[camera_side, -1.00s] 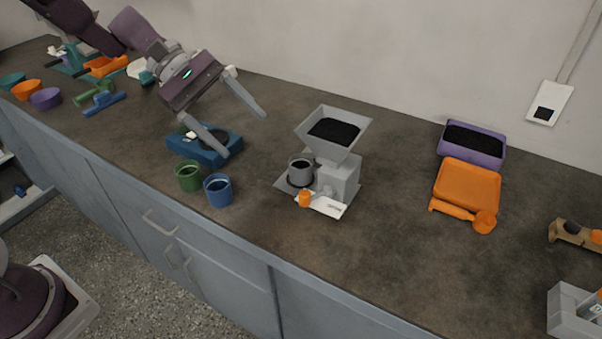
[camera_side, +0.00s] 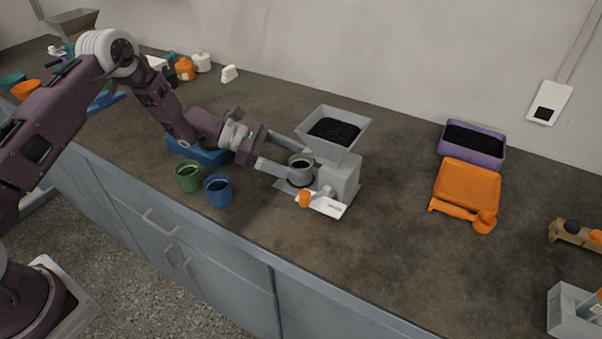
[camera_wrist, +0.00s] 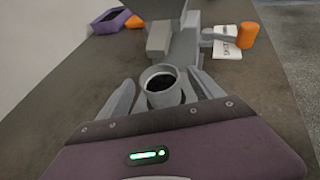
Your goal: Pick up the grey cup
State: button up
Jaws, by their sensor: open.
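The grey cup (camera_side: 301,165) stands upright on the grey base plate of the sieve shaker (camera_side: 341,176), below its hopper, with dark material inside. My gripper (camera_side: 292,168) is low beside the machine, its two fingers reaching toward the cup from the left. In the wrist view the cup (camera_wrist: 162,85) sits between the open fingers of my gripper (camera_wrist: 160,92), one on each side. I cannot tell whether either finger touches it. The fingers hide part of the cup's sides in the side view.
The grey hopper (camera_side: 334,130) with dark material overhangs the cup closely. An orange knob (camera_side: 305,199) and a white label plate (camera_side: 329,207) are at the machine's front. Green (camera_side: 188,177) and blue (camera_side: 219,190) cups stand left, near the counter edge. Counter to the right is clear before an orange tray (camera_side: 466,188).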

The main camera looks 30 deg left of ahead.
jog(key=shift+w+d+f, duration=0.1)
jog(key=shift+d, duration=0.15)
grip_shut()
